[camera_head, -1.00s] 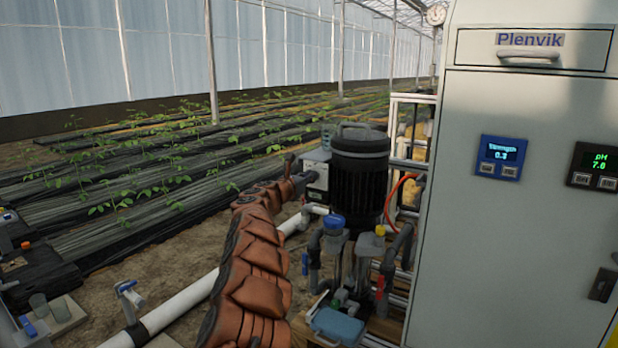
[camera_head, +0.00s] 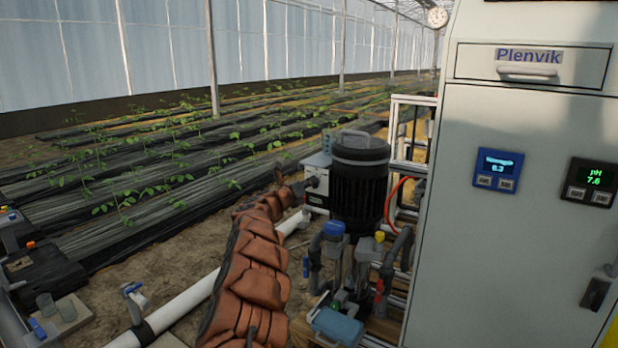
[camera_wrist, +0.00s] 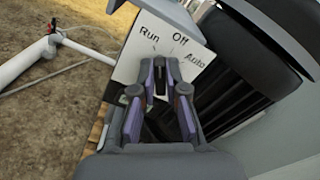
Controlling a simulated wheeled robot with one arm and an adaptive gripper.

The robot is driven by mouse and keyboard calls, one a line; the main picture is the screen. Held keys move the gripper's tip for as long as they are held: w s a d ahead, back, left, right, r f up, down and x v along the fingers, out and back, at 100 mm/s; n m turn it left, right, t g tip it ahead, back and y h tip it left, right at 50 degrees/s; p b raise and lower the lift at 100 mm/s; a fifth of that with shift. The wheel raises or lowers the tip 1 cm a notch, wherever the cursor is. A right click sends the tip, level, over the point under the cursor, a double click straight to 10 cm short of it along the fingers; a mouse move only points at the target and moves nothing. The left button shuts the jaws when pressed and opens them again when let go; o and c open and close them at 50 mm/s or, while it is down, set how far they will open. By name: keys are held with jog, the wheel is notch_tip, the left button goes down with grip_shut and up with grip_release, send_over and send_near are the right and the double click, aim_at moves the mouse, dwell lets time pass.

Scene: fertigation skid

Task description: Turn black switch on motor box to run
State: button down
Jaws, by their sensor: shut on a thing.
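The motor box (camera_head: 317,165) is a light grey box on the left side of the black motor (camera_head: 359,190). In the wrist view its white face (camera_wrist: 130,68) carries the words Run, Off and Auto, left to right, with short tick marks. The black switch (camera_wrist: 160,84) sits below these words, between my fingertips. My gripper (camera_wrist: 160,70) is shut on the switch, one finger on each side. Which mark the switch points at is hard to tell, as the fingers partly cover it. In the head view my gripper (camera_head: 303,185) reaches the box's face from the left.
Below the motor stand pipes, valves with a blue cap (camera_head: 334,229) and a blue case (camera_head: 337,326). A white pipe (camera_head: 195,302) runs along the ground at left. A large grey cabinet (camera_head: 520,230) fills the right. Plant rows lie behind.

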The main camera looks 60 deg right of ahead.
jog(key=shift+n+p, duration=0.8)
jog(key=shift+n, duration=0.4)
jog(key=c, duration=1.2)
grip_release()
jog(key=shift+f, duration=0.1)
jog(key=shift+w, duration=0.1)
jog(key=a, duration=1.2)
jog(key=shift+s, duration=0.3)
